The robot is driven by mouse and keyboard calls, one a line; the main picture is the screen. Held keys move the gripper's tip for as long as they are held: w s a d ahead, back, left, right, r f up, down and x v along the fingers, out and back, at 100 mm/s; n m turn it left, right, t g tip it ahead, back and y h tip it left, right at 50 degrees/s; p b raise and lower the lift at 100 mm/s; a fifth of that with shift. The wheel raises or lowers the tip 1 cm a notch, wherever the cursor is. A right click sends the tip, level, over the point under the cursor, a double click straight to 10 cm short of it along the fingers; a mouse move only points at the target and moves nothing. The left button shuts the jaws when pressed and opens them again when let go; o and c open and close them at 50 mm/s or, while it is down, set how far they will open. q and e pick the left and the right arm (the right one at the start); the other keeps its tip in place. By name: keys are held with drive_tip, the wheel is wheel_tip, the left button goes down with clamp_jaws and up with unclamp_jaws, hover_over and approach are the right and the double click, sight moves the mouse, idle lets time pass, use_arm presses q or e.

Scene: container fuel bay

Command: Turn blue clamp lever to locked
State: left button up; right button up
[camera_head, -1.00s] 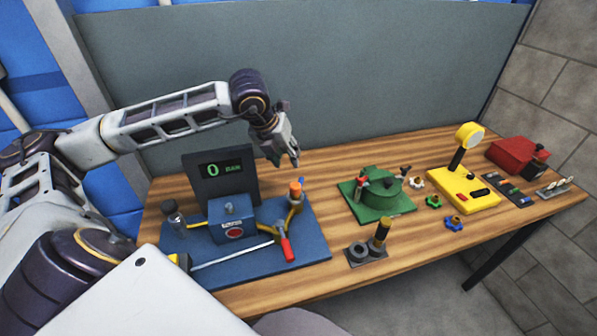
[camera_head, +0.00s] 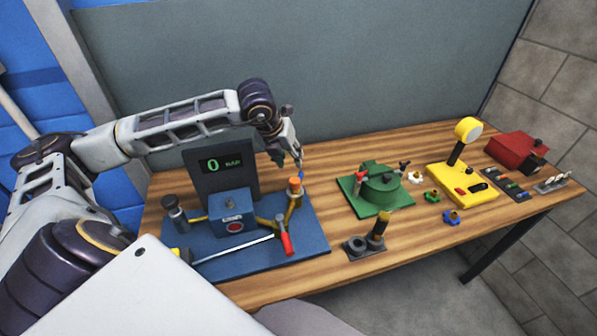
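My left gripper (camera_head: 298,158) reaches in from the left over the back right part of the blue base plate (camera_head: 314,240). It points down. Its fingertips are just above or at a small blue lever (camera_head: 301,176), which sticks up beside an orange-capped post (camera_head: 294,186). Only a small part of the blue lever shows, and I cannot tell whether the fingers touch it. The fingers are small and seen at an angle, so their gap is unclear. My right gripper is not in view.
The base plate also bears a blue box (camera_head: 231,208), a dark display (camera_head: 221,165) reading 0 and a red-handled lever (camera_head: 286,243). To the right stand a green fixture (camera_head: 383,190), a yellow gauge unit (camera_head: 466,190) and a red box (camera_head: 514,146). A grey panel (camera_head: 330,80) closes the back.

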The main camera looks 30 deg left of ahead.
sight(300, 174)
use_arm(q)
drive_tip(key=p+x, duration=0.1)
drive_tip(key=x, duration=0.7)
drive_tip(key=shift+w+f, duration=0.15)
drive_tip(key=shift+f, duration=0.15)
drive_tip(key=shift+w+f, duration=0.3)
drive_tip(key=shift+f, duration=0.4)
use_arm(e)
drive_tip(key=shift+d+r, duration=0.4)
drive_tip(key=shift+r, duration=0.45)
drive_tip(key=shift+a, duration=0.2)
use_arm(q)
drive_tip(key=shift+c, duration=1.2)
clamp_jaws()
